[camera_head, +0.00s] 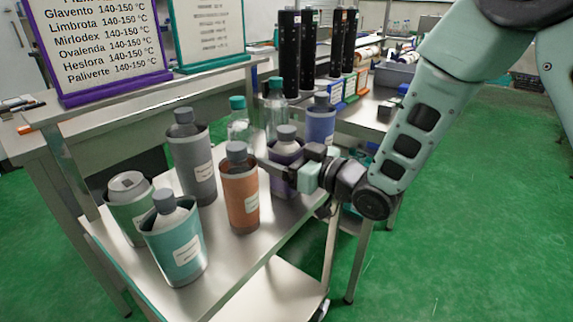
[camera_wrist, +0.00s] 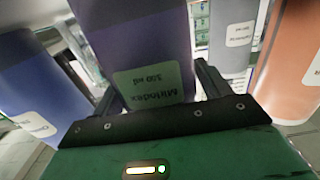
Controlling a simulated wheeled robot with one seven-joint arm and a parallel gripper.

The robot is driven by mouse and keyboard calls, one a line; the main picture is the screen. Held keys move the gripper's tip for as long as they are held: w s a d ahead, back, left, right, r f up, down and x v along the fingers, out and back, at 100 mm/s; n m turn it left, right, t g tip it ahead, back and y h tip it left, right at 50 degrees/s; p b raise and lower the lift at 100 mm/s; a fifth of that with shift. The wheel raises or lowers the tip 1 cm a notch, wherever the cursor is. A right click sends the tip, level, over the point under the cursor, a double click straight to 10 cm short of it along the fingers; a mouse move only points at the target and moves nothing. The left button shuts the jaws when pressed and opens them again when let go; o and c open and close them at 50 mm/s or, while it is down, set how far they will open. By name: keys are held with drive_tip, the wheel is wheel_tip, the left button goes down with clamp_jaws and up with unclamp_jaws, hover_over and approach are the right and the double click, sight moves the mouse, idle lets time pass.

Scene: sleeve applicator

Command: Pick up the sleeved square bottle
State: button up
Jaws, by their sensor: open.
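A bottle in a dark purple sleeve with a grey cap (camera_head: 286,152) stands upright on the metal cart. Its body looks flat-faced, but I cannot be sure it is square. In the wrist view the purple sleeve (camera_wrist: 145,40) fills the middle, with a pale label reading "Mirlodex" upside down. My gripper (camera_head: 280,172) is level with the sleeve's lower part. In the wrist view my gripper (camera_wrist: 158,82) is open, with one finger on each side of the sleeve. I cannot tell whether either finger touches it.
An orange-sleeved bottle (camera_head: 240,198) stands close on the left, a blue-sleeved one (camera_head: 320,124) close behind right. Grey (camera_head: 196,170), teal (camera_head: 175,246) and green (camera_head: 128,214) sleeved containers and clear bottles (camera_head: 276,108) share the cart (camera_head: 268,240). Its front right corner is bare.

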drive_tip(key=shift+w+a, duration=0.25)
drive_tip(key=shift+a, duration=0.05)
drive_tip(key=shift+r, duration=0.1)
drive_tip(key=c, duration=1.3)
